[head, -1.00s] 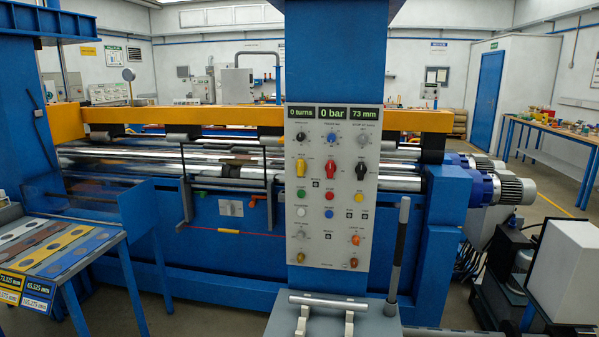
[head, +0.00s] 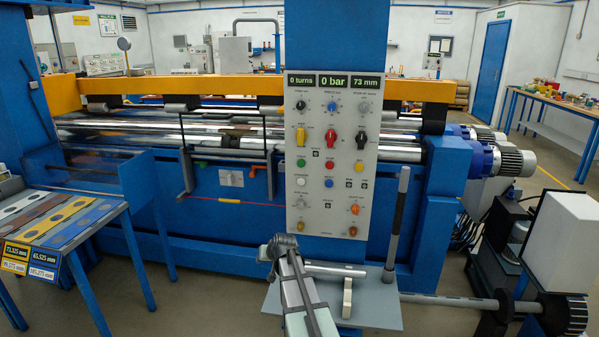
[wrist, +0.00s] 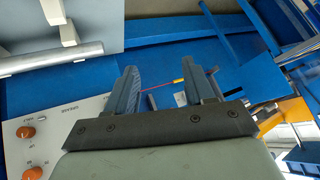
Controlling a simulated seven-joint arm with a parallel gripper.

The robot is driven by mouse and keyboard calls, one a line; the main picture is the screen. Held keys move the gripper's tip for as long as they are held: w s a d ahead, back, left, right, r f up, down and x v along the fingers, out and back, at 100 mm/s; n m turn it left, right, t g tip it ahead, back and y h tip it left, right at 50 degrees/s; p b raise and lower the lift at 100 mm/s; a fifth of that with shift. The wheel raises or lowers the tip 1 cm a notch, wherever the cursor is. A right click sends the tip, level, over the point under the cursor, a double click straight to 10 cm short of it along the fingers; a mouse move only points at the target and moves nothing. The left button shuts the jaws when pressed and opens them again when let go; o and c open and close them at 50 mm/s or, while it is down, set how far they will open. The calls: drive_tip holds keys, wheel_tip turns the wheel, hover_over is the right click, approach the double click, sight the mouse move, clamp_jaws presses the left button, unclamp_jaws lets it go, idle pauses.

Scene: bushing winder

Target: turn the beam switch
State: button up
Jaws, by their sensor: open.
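The grey control panel (head: 331,150) stands upright on a blue column, with several knobs and buttons. Its labels are too small to read, so I cannot tell which control is the beam switch. Two yellow and red levers and a black knob (head: 361,139) sit mid-panel; orange knobs (head: 355,209) sit near the bottom. My gripper (head: 279,245) is low, just below and left of the panel's lower edge. In the wrist view my gripper (wrist: 163,84) is open and empty, its fingers apart. The panel (wrist: 60,125) with two orange knobs (wrist: 26,132) shows at lower left there, beside the fingers.
A grey shelf (head: 375,314) with a metal bar sits below the panel, and a dark upright handle (head: 396,225) stands to its right. A blue table (head: 95,240) with coloured strips is at the left. The winding machine's rollers (head: 130,130) run behind the panel.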

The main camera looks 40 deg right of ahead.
drive_tip(key=w+d+r+t+h, duration=0.1)
drive_tip(key=w+d+r+t, duration=0.2)
drive_tip(key=w+r, duration=0.35)
drive_tip(key=w+d+r+t+h, duration=0.2)
drive_tip(key=w+d+r+t, duration=0.15)
drive_tip(key=r, duration=0.65)
drive_tip(key=m+t+h, duration=0.1)
drive_tip(key=m+h, duration=0.3)
drive_tip(key=h, duration=0.9)
approach(300, 137)
drive_tip(key=shift+y, duration=0.3)
drive_tip(key=x, duration=0.9)
drive_tip(key=shift+s, duration=0.15)
drive_tip(key=shift+c, duration=0.2)
clamp_jaws()
